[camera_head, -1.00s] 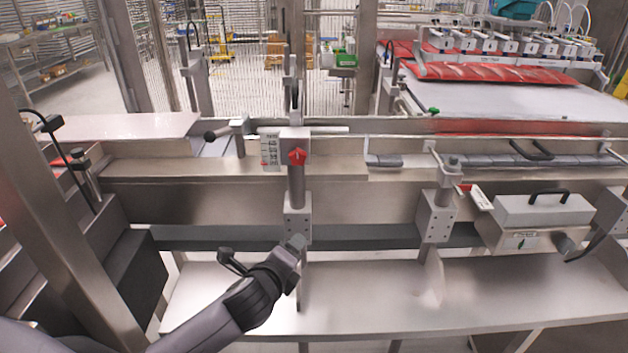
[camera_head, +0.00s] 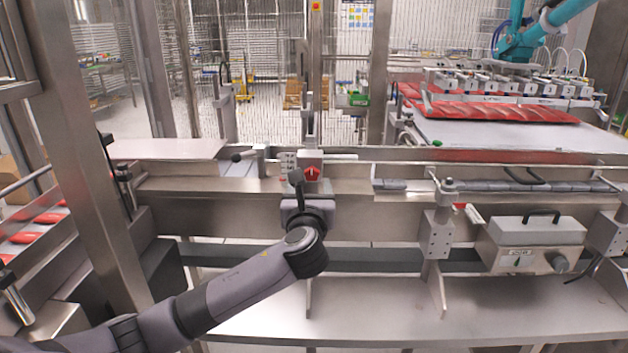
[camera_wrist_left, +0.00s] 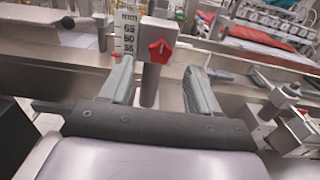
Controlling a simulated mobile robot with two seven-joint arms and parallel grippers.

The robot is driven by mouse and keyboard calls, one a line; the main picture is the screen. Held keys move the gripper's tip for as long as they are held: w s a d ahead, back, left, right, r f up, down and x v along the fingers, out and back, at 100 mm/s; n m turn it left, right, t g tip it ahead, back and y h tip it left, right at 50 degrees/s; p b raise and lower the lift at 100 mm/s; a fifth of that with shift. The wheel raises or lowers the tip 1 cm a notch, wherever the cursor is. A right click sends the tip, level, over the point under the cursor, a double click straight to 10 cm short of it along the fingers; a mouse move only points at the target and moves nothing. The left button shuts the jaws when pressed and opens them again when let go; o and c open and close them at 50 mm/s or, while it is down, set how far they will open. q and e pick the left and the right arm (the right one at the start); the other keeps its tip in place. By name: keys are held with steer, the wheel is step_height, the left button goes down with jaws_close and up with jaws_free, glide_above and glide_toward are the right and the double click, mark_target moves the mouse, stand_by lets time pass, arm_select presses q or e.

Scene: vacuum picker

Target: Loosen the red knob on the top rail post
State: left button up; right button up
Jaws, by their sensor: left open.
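The red knob (camera_head: 312,173) sits on a grey block at the top of the rail post, beside a number scale. It also shows in the left wrist view (camera_wrist_left: 160,50), a red lobed knob on the face of the block. The post (camera_wrist_left: 149,85) runs down below it, between my fingers as seen there. My left gripper (camera_head: 300,180) is raised in front of the post, just below and left of the knob in the head view. In the left wrist view its two fingers (camera_wrist_left: 157,78) are spread apart with nothing held. My right gripper is not in view.
A second rail post (camera_head: 438,225) stands to the right, with a grey box with a handle (camera_head: 538,240) beyond it. Metal rails (camera_head: 400,155) run across behind the knob. A metal shelf (camera_head: 400,310) lies below.

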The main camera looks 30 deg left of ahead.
mark_target(312, 176)
arm_select(q)
steer(key=shift+x, duration=2.85)
steer(key=c, duration=1)
